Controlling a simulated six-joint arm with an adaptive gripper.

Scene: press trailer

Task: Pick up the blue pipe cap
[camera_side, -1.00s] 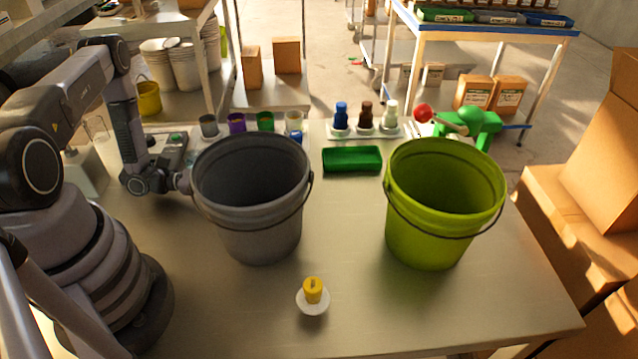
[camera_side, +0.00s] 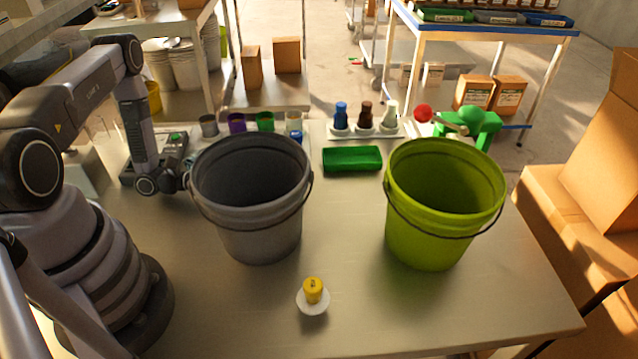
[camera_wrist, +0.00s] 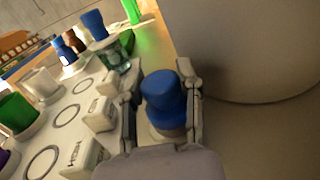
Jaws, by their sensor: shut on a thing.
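In the wrist view, a blue cap (camera_wrist: 163,92) with a rounded top and wider rim stands between my gripper's fingers (camera_wrist: 160,105). Both fingers are closed against its sides. A pale round piece shows under it. In the side view my gripper (camera_side: 186,180) is low over the table, left of the grey bucket, which partly hides it; the held cap cannot be made out there. Another blue-topped thing (camera_wrist: 94,25) stands on a greenish clear base ahead in the wrist view.
The grey bucket (camera_side: 252,215) stands close right of my gripper, a green bucket (camera_side: 430,235) farther right. A row of coloured cups (camera_side: 237,123) and a green tray (camera_side: 352,159) lie behind. A yellow piece (camera_side: 313,290) sits on a white disc in front. The front table is mostly clear.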

